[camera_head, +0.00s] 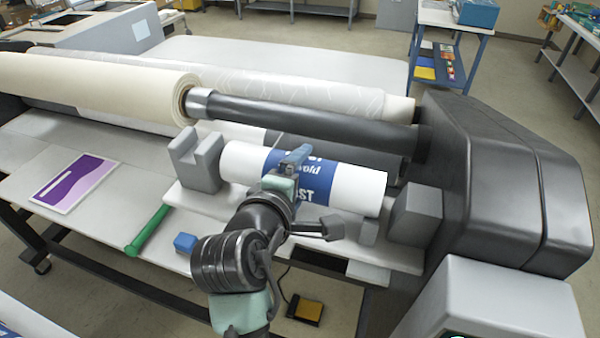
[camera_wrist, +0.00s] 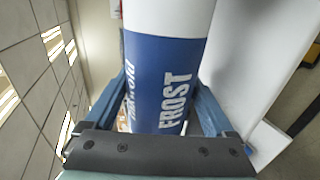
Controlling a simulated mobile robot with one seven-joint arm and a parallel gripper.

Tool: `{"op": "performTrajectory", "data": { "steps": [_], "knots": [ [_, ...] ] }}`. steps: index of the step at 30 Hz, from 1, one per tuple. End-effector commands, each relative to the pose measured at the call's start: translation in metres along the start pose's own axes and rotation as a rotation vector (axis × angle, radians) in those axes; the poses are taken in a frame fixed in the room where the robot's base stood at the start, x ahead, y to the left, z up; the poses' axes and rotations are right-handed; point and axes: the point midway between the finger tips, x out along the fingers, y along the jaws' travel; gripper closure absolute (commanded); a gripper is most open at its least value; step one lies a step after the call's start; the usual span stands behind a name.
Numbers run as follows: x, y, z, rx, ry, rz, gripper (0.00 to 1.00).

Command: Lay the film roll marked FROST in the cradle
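The film roll (camera_head: 345,185) is a white cylinder with a blue label band. In the wrist view the band reads FROST, and the film roll (camera_wrist: 165,85) fills the space between my fingers. My gripper (camera_head: 292,165) is over the roll's middle, with its fingers (camera_wrist: 163,98) against both sides of the label. The cradle has a notched grey left block (camera_head: 196,160) and a grey right block (camera_head: 415,215). The roll lies level between them, its left end beside the left block's notch. I cannot tell whether its ends rest in the blocks; the right seat is hidden.
The dark laminator housing (camera_head: 500,170) stands close on the right. A dark roller (camera_head: 310,110) and a cream roll (camera_head: 90,88) run behind the cradle. A green tube (camera_head: 148,230), a blue block (camera_head: 185,242) and a purple print (camera_head: 75,182) lie to the left.

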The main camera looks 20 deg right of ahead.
Motion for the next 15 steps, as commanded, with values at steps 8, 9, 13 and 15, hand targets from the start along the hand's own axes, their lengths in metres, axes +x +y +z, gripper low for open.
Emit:
{"op": "performTrajectory", "data": {
  "steps": [8,9,13,15],
  "knots": [
    [0.000,0.000,0.000,0.000,0.000,-0.001,0.00],
    [-0.001,0.000,0.000,0.000,0.000,0.000,0.00],
    [-0.010,0.000,-0.001,0.000,0.002,0.003,0.00],
    [-0.020,-0.001,-0.001,0.001,0.003,0.004,0.00]
  ]
}}
